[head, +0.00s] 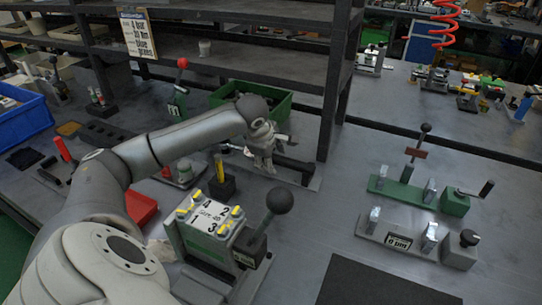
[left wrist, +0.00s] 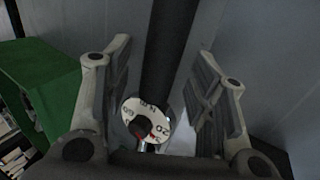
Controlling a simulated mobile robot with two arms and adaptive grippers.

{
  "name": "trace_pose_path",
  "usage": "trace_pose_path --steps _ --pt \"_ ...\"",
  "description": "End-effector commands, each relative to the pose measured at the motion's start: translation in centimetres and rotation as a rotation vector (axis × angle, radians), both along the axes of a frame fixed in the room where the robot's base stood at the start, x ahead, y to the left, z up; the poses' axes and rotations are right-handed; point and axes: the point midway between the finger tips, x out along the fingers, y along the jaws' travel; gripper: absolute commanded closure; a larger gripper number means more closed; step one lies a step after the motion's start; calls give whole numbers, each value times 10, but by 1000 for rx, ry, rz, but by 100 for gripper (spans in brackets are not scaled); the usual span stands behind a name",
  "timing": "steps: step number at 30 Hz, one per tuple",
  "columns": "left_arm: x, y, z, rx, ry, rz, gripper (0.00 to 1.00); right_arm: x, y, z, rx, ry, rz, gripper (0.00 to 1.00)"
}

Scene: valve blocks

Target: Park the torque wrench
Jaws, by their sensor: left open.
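My left gripper (head: 264,163) is open over a dark bar (head: 295,164) at the back middle of the bench in the head view. In the left wrist view the bar (left wrist: 168,60) runs between the two spread fingers of my left gripper (left wrist: 164,68), with a gap on each side. A round white dial (left wrist: 143,122) with numbers and a dark and red centre sits at the bar's near end. I take the bar and dial to be the torque wrench, but the gripper hides part of it in the head view. My right gripper is not in view.
A green bin (head: 285,107) stands behind the gripper. A valve block with numbered plate (head: 210,218) and a black-knobbed lever (head: 279,200) stand in front. A dark shelf post (head: 333,105) rises close on the right. Green and grey fixtures (head: 410,195) stand farther right.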

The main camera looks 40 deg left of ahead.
Motion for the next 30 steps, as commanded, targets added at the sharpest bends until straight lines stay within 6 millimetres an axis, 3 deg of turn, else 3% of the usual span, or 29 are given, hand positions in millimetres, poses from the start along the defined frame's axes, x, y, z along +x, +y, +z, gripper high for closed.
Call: trace_pose_path --steps 2,18,30 --pt "-1 0 0 0 1 0 49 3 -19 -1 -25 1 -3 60" --pt "-30 -9 63 1 -5 0 49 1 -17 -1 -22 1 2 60" --pt "-34 -10 72 -1 -4 0 49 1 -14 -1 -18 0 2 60"
